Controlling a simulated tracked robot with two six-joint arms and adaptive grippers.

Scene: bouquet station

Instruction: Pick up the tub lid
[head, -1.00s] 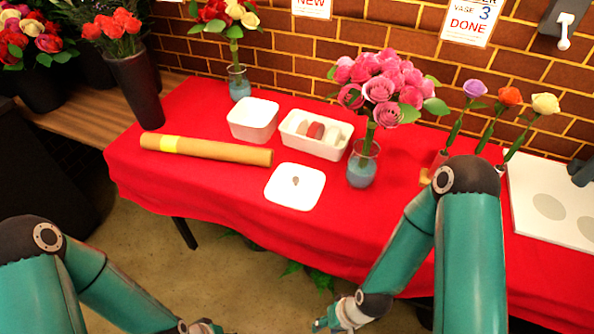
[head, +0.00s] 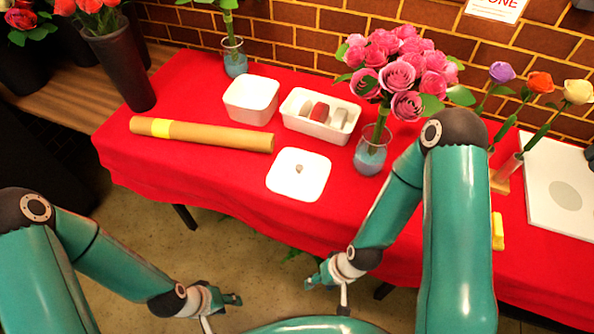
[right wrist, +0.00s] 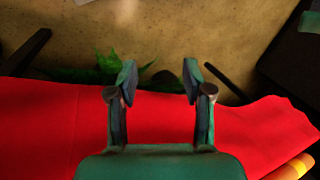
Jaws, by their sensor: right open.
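The tub lid (head: 285,189) is a white, rounded square with a small greyish knob in its middle. It lies flat on the red-covered table near the front edge. The open white tub (head: 251,115) stands behind it to the left. My right gripper (head: 316,273) is in front of the table edge, below the lid in the head view and apart from it. The right wrist view shows this gripper (right wrist: 160,80) open and empty, with no lid in sight. My left gripper (head: 234,299) is further left over the floor, away from the table; its jaws are too small to read.
A white tray (head: 308,128) with small blocks stands behind the lid. A glass vase (head: 371,155) of pink roses stands to the right. A brown paper roll (head: 220,138) lies to the left. The red cloth (head: 235,185) around the lid is clear.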

